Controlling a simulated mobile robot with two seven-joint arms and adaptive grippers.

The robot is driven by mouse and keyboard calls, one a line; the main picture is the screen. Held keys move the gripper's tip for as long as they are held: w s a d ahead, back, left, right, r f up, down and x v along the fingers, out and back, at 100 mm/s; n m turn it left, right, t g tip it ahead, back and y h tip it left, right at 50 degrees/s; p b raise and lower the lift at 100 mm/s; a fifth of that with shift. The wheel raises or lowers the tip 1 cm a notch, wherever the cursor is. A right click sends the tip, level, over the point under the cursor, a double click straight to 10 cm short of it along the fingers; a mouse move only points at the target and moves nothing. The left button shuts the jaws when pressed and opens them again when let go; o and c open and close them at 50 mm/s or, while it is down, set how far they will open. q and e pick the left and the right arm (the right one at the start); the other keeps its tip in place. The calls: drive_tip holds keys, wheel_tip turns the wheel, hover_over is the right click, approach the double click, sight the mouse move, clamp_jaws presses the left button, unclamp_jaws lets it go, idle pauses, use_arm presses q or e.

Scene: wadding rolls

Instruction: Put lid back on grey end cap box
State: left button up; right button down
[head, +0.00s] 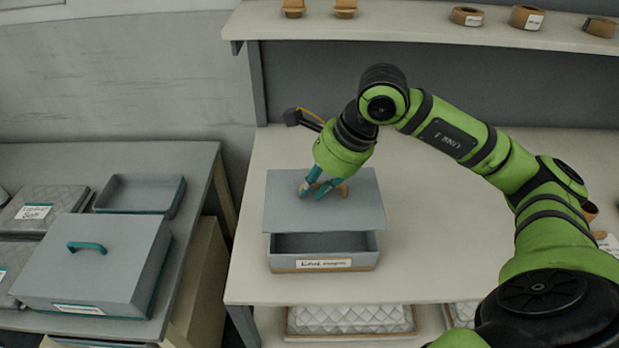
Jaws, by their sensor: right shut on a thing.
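The grey end cap box (324,262), with a white handwritten label on its front, stands on the pale bench near its left front edge. Its grey flat lid (290,208) is over the back part of the box, and the dark front part of the inside shows. I cannot tell whether the lid touches the rim. The fingers partly hide the handle. My left gripper is not in view.
The bench (450,230) is clear around the box. A shelf (400,22) with tape rolls (527,17) runs above its back. On a separate left table stand a grey box with a teal handle (95,265), an open tray (140,195) and quilted packs (40,208).

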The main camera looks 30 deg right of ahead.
sight(322, 202)
drive_tip(key=shift+w+a, duration=0.1)
drive_tip(key=shift+a, duration=0.1)
drive_tip(key=shift+d+f+b, duration=0.4)
drive_tip(key=shift+f, duration=0.65)
wheel_tip(322, 202, down, 3)
drive_tip(key=b, duration=0.3)
drive_tip(key=shift+a+f, duration=0.15)
drive_tip(key=shift+f, duration=0.05)
drive_tip(key=shift+f+b, duration=0.5)
drive_tip(key=shift+b, duration=0.05)
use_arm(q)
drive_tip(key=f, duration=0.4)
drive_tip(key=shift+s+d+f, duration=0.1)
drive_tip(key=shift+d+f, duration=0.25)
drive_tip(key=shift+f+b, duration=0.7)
use_arm(e)
drive_tip(key=shift+s+f, duration=0.2)
drive_tip(key=shift+s, duration=0.05)
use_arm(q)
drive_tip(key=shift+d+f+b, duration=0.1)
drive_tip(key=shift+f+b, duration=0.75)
use_arm(e)
drive_tip(key=shift+a+f, duration=0.15)
drive_tip(key=shift+f, duration=0.4)
